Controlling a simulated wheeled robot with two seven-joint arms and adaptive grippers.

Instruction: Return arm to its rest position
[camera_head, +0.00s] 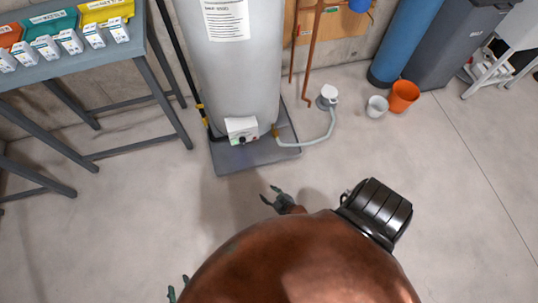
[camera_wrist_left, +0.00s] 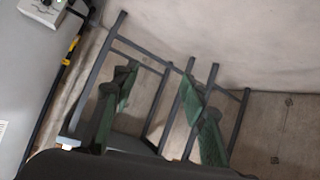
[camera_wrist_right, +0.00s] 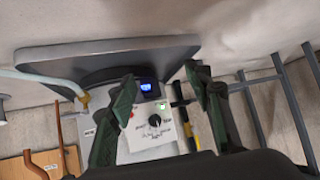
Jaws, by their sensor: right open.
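My right gripper (camera_head: 275,198) is in the middle of the head view, past my copper-brown arm link, over the floor in front of the grey water heater's base. In the right wrist view its green fingers (camera_wrist_right: 162,80) are spread, with nothing between them. Behind them is the heater's white control box (camera_wrist_right: 145,130), with a lit blue display and a dark dial. My left gripper (camera_head: 178,288) shows only its fingertips at the lower edge of the head view. In the left wrist view its fingers (camera_wrist_left: 158,78) are apart and empty, with table legs behind.
The grey water heater (camera_head: 235,75) stands on a dark base plate (camera_head: 228,163). A grey metal table (camera_head: 75,62) with coloured bins is at the upper left. A pale hose (camera_head: 322,138), white cup (camera_head: 377,106) and orange bucket (camera_head: 403,96) are right.

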